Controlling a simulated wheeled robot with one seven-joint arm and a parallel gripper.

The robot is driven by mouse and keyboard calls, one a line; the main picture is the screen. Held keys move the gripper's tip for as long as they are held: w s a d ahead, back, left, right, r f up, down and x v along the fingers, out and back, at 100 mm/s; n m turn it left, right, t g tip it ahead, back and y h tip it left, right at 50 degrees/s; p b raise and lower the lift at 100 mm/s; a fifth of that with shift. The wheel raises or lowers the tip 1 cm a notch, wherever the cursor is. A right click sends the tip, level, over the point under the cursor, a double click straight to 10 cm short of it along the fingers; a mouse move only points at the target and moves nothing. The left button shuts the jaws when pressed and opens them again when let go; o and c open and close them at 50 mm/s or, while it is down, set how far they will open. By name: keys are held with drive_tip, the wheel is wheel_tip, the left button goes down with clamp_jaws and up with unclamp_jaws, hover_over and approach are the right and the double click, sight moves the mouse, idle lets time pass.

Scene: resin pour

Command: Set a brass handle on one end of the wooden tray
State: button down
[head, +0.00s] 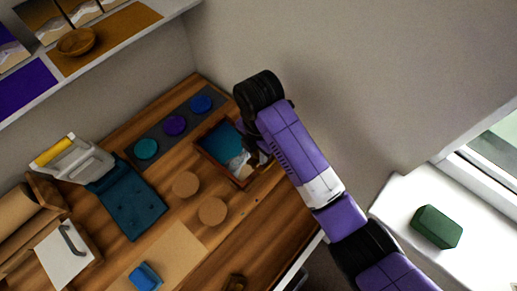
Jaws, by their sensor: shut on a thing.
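The wooden tray (201,147) lies on the wooden bench, with a raised brown rim and a teal and white inside. My gripper (250,164) is at the tray's right end, low over or beside its rim; I cannot tell whether it touches. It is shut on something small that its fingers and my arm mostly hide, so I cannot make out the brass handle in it. A small dark brown object (235,283) lies at the bench's near edge, too unclear to name.
A grey strip with coloured discs (174,126) lies behind the tray. Two round brown discs (213,211) and a teal mat (131,205) are nearer. A blue block (146,276) sits on a tan board. A green block (437,227) is on the white sill, right.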

drive_tip(key=shift+f+b, duration=2.8)
drive_tip(key=shift+f, duration=0.6)
drive_tip(key=shift+w+p, duration=0.1)
drive_tip(key=shift+p, duration=0.2)
drive_tip(key=shift+f, duration=1.2)
idle(0.8)
drive_tip(key=c, duration=1.1)
unclamp_jaws()
wheel_tip(320, 180, up, 6)
drive_tip(key=p, duration=0.5)
drive_tip(key=shift+p, duration=0.4)
drive_tip(key=shift+r, duration=1.05)
